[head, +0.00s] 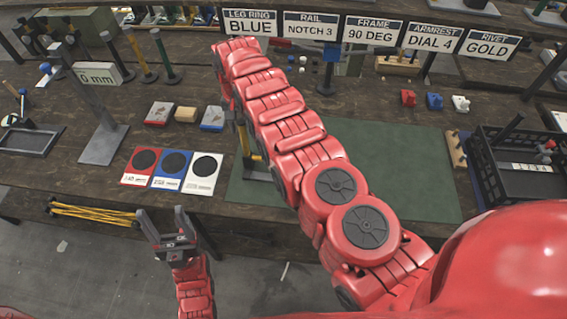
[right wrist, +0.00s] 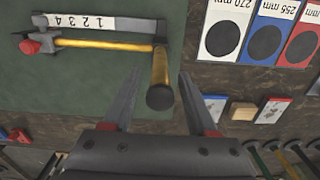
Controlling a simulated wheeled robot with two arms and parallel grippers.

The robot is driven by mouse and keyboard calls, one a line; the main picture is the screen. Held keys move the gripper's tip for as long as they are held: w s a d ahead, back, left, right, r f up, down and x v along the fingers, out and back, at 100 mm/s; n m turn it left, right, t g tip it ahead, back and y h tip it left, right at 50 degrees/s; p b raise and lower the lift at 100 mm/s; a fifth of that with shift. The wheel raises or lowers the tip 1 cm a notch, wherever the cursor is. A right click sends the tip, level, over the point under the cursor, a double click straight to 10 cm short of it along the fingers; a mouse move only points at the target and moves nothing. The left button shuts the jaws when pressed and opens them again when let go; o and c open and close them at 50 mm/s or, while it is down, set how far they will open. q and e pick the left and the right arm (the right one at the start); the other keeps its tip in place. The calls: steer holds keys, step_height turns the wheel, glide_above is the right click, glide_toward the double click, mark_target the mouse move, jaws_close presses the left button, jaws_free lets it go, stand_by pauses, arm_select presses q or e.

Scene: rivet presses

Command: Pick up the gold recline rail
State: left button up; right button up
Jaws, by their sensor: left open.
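The gold recline rail (right wrist: 105,43) lies on the green mat in the right wrist view. It has a gold bar, a white plate numbered 1 to 4, a red knob at one end and an upright gold post with a black end. In the head view its gold post (head: 244,138) shows beside my right arm, which hides much of the rail. My right gripper (right wrist: 159,78) is open, its fingers on either side of the post in the picture; I see no contact. My left gripper (head: 168,226) is open and empty in front of the table edge.
A black crate (head: 483,168) at the right holds a similar numbered part. Three coloured cards (head: 172,165) and small blocks (head: 186,114) lie left of the mat (head: 405,160). A grey stand (head: 103,145) is further left. Signs stand behind.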

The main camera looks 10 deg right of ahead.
jaws_close()
stand_by(1.2)
